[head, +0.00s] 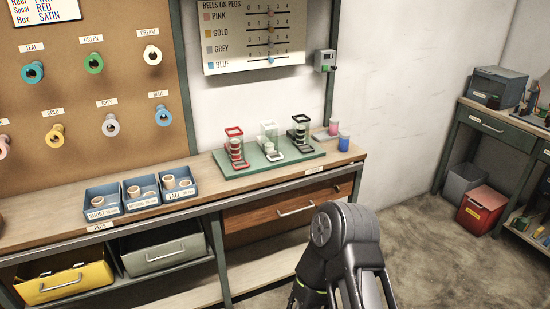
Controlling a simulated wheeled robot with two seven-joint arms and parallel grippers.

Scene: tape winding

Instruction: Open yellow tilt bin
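The yellow tilt bin (66,284) is at the lower left, under the workbench, with a pale bar handle across its front. Dark space shows above its front edge; I cannot tell how far it is tilted. A grey tilt bin (163,254) with a similar handle sits just right of it. One of my arms shows at the bottom centre, well to the right of the yellow bin. I can make out no gripper fingertips on it. My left gripper is not in view.
The workbench (240,191) holds three blue trays (142,201) of spools and a green board (290,160) with reel stands. A wooden drawer (287,214) is right of the bins. Floor (440,245) is clear at the right, before a side bench and red box (481,209).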

